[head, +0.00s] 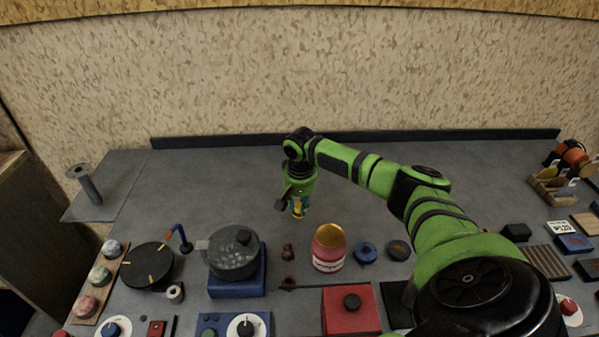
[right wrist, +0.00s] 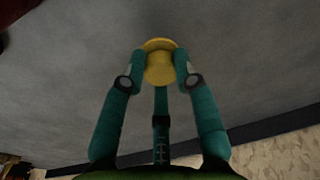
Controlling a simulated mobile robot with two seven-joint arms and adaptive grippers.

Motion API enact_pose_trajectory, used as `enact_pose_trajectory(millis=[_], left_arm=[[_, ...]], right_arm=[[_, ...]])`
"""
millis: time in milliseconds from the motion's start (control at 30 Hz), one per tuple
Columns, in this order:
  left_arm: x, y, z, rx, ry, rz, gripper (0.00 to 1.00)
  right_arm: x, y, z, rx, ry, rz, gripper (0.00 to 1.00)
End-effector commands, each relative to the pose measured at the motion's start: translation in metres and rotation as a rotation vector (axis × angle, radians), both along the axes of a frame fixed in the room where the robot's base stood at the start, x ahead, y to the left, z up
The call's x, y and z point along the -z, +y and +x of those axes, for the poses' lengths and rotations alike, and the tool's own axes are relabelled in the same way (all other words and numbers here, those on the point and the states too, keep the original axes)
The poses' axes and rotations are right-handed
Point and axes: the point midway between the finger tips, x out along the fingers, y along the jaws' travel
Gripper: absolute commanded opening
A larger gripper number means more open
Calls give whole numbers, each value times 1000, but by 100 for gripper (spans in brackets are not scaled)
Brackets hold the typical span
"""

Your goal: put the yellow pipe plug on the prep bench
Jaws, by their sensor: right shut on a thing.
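My right gripper (head: 298,206) hangs over the back middle of the grey bench (head: 390,165), pointing down. In the head view only a small yellow bit of the plug (head: 298,213) shows below the fingers. I cannot tell how far it is above the bench. My left gripper is not in view.
A dark pot (head: 234,252) on a blue base (head: 236,283) and a pink jar (head: 328,249) with a gold lid stand in front of the gripper. A black turntable (head: 148,266) is further left. A spool post (head: 85,184) stands at far left. The bench's back strip is clear.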

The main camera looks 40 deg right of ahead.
Motion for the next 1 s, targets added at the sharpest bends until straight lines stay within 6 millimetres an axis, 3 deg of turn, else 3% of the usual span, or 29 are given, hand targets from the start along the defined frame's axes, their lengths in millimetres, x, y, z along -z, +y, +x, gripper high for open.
enact_pose_trajectory(millis=[400, 433, 467, 833, 1000], left_arm=[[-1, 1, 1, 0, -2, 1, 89], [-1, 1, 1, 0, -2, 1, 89], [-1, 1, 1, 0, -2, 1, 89], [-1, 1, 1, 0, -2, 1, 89], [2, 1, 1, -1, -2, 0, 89]], right_arm=[[7, 0, 0, 1, 0, 0, 13], [6, -1, 0, 1, -1, -1, 42], [6, 0, 0, 1, -1, -1, 53], [4, -1, 0, 0, -2, -1, 53], [-15, 0, -1, 0, -4, 0, 53]])
